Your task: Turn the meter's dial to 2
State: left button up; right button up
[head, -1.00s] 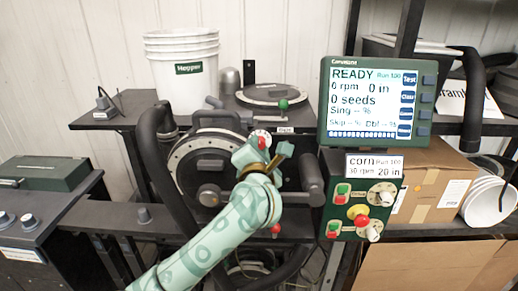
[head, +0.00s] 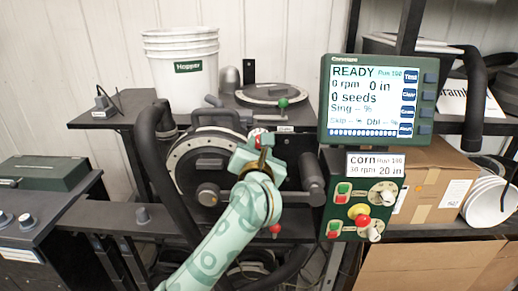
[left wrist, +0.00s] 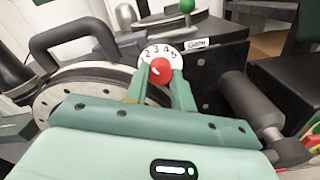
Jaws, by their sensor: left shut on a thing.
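The meter (head: 190,160) is a dark round housing with a light rim and a black handle on top. Its dial (left wrist: 161,52) is a white plate with numbers around a red knob (left wrist: 161,70), clearest in the left wrist view. The knob bears a small white mark toward its left; the exact number it points to is hard to tell. My left gripper (left wrist: 156,85) is shut on the red knob, one finger on each side. In the head view my left gripper (head: 257,152) hides most of the dial. My right gripper is not in view.
A screen (head: 376,95) reading READY stands at the right, above a control panel (head: 360,205) with buttons and knobs. A dark cylinder (head: 312,178) sticks out right of my gripper. A green-knobbed lever (head: 283,103) is behind, and a white hopper bucket (head: 183,75) stands back left.

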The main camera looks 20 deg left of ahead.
pick_arm(q)
jog(key=shift+n, duration=0.5)
jog(key=o, duration=1)
jog(key=p+v, duration=0.2)
jog(key=v, duration=1.4)
jog(key=shift+s, duration=0.15)
jog(key=shift+d, duration=0.1)
